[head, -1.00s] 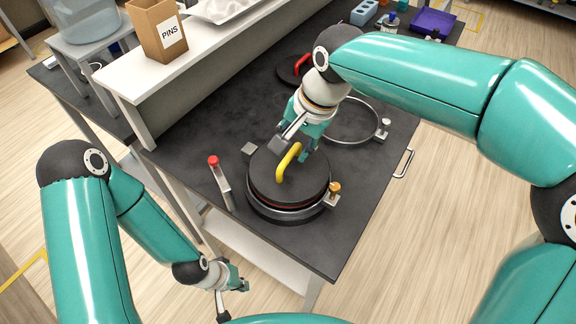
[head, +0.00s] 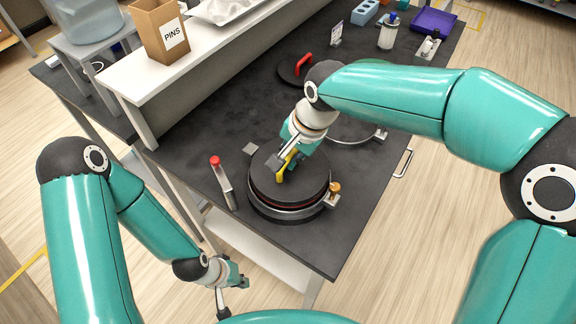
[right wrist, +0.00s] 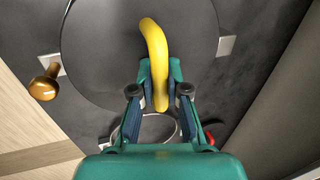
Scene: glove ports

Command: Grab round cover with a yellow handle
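The round cover (head: 264,188) is a dark disc with a yellow handle (head: 280,175). It lies on a metal ring port (head: 287,213) in the bench. My right gripper (head: 290,162) is down at the handle in the head view. In the right wrist view, its two fingers (right wrist: 161,80) stand on either side of the yellow handle (right wrist: 155,45), with narrow gaps showing; firm contact is not visible. My left gripper (head: 232,290) hangs low beside the bench, away from the cover; its finger opening is too small to judge.
An orange knob clamp (head: 334,190) sits at the ring's right and a red-tipped lever (head: 222,180) at its left. A cover with a red handle (head: 301,68) and an open ring (head: 352,137) lie farther back. A raised shelf (head: 190,62) edges the bench's left side.

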